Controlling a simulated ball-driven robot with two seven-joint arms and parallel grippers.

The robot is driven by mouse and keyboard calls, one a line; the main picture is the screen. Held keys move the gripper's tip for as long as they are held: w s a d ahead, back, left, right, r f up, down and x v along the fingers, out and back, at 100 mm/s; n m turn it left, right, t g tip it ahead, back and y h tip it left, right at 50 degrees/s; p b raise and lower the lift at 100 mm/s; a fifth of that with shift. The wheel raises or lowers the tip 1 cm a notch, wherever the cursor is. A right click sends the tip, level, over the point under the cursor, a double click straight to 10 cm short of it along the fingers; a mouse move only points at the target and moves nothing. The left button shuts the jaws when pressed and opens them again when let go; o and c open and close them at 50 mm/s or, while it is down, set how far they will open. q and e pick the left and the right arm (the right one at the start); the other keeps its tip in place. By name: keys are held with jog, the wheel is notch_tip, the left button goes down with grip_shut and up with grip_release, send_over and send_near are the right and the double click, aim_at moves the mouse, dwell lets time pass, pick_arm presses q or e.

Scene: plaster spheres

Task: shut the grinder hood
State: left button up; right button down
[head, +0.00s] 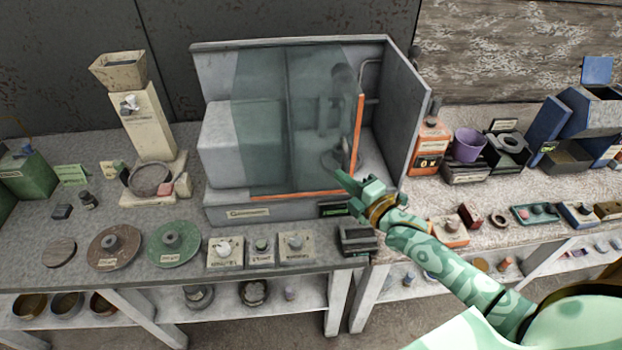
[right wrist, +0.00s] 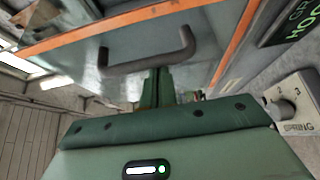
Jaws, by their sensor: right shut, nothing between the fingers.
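The grinder (head: 222,212) is a grey cabinet at the back middle of the bench. Its see-through hood (head: 270,120) has orange edging and covers the left and middle of the front. An open gap shows between the hood's right orange edge and the cabinet's right wall (head: 402,110). A dark bar handle (right wrist: 150,55) crosses the hood in the right wrist view. My right gripper (head: 343,178) is shut and empty at the hood's lower right corner. In the right wrist view its fingers (right wrist: 157,75) reach the handle bar; I cannot tell if they touch. My left gripper is out of view.
Labelled knob boxes (head: 225,252) and a green disc (head: 174,243) lie in front of the grinder. A pale post with a hopper (head: 118,72) stands left. An orange box (head: 430,148) and a purple cup (head: 468,145) stand close on the right.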

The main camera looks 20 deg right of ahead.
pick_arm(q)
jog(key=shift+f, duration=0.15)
pick_arm(e)
jog(key=s+d, duration=0.4)
jog(key=d, duration=0.9)
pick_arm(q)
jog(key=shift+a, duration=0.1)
pick_arm(e)
jog(key=shift+a, duration=0.15)
